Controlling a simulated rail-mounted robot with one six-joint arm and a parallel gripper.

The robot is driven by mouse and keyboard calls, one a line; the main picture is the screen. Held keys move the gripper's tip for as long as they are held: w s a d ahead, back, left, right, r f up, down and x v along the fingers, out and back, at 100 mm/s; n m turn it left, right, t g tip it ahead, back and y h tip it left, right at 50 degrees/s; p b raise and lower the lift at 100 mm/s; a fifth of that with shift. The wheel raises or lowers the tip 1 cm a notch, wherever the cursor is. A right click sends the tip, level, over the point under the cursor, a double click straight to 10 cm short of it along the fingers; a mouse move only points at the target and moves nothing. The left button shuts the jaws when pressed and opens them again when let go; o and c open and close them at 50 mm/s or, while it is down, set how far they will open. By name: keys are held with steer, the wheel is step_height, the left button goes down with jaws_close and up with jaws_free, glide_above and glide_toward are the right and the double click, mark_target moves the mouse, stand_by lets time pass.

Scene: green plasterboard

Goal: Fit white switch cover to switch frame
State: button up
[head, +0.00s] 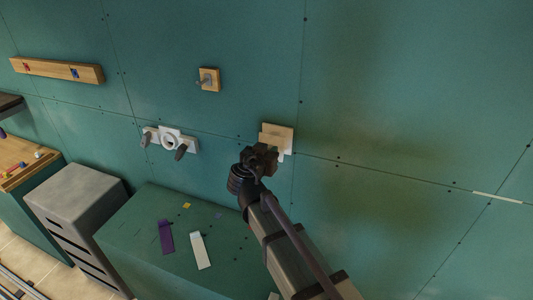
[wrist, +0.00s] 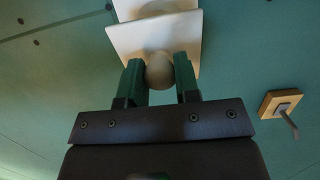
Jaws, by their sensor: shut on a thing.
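The white switch cover (wrist: 125,40) is a pale square plate with a round knob (wrist: 159,72) on its near face. My gripper (wrist: 160,68) is shut on that knob, with one green finger on each side. Behind the cover is a pale piece (wrist: 132,8), probably the switch frame, partly hidden by the cover. In the head view my gripper (head: 262,157) is close to the wall, just below a tan square plate (head: 278,129) with a white edge showing under it. I cannot tell whether cover and frame touch.
A wooden plate with a metal lever (head: 209,79) is on the wall to the upper left. White fixtures with a ring (head: 169,142) are left of my gripper. A green bench below holds a purple strip (head: 166,236) and a white strip (head: 200,250). The wall at right is mostly clear.

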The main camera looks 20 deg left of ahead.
steer(key=shift+b+x, duration=0.3)
steer(key=shift+x, duration=1.15)
steer(key=o, duration=1)
steer(key=shift+c, duration=0.2)
steer(key=p+v, duration=0.2)
steer(key=v, duration=0.9)
